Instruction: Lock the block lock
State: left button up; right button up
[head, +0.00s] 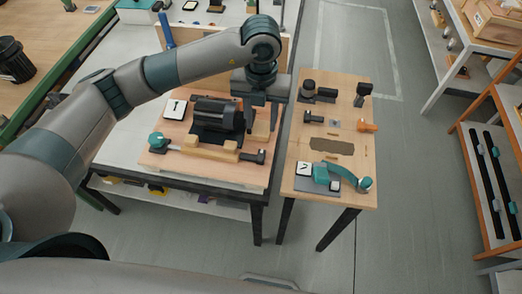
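My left gripper (262,118) points down over the right side of the wooden board on the left table. Its dark fingers look spread, with light wood showing between and below them. I cannot tell whether they touch that wood. Left of it is a black cylindrical, motor-like unit (218,115) on a dark base. In front of this unit lies a dark rod in wooden blocks (210,147), with a teal knob (157,141) at its left end and a black end piece (260,157) at its right. I cannot tell for certain which part is the block lock. My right gripper is out of view.
A small wooden table (335,190) on the right carries several black fittings, an orange handle (367,127) and a curved teal lever (345,176). A narrow gap separates the tables. A white card (176,109) marked 1 stands on the left board. Shelves stand far right.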

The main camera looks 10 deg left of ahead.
aim_at(261, 155)
pick_arm(q)
notch_tip(261, 155, down, 14)
jog(key=p, duration=0.5)
jog(key=shift+f+p, duration=0.25)
jog(key=shift+p, duration=0.05)
jog(key=shift+f, duration=0.6)
jog(key=shift+c, duration=0.5)
grip_shut()
